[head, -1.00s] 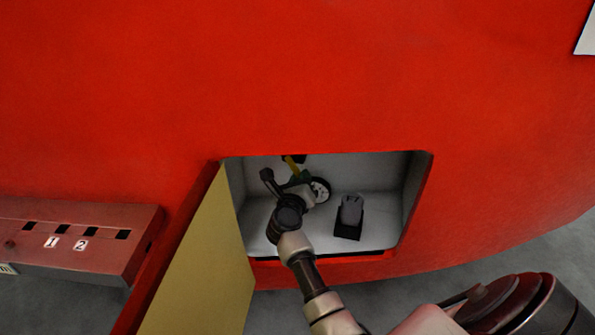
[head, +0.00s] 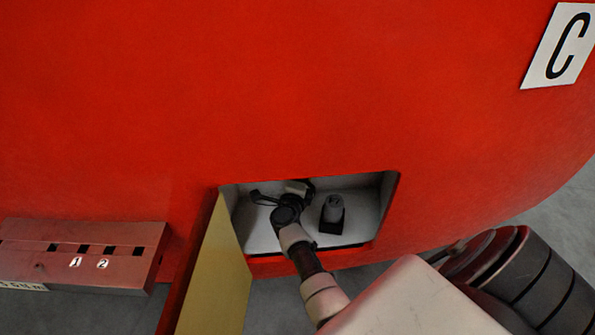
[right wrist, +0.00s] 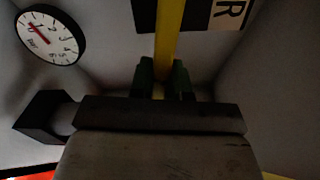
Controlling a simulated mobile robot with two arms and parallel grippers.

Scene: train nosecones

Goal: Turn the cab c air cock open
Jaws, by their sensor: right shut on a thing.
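The yellow cock handle (right wrist: 168,38) runs down from the top edge of the right wrist view. My right gripper (right wrist: 164,78) is shut on it, with one dark green fingertip on each side. In the head view my right arm reaches into the open recess (head: 352,185) in the red nosecone (head: 300,90). There my own wrist hides the handle and the fingertips. A white plate with a black C (head: 558,46) is on the nosecone at upper right. My left gripper is not in view.
A round pressure gauge (right wrist: 52,35) and a letter plate (right wrist: 225,14) are near the handle. A grey knob on a black block (head: 332,212) stands right in the recess. A yellow-faced door (head: 217,275) hangs open at left.

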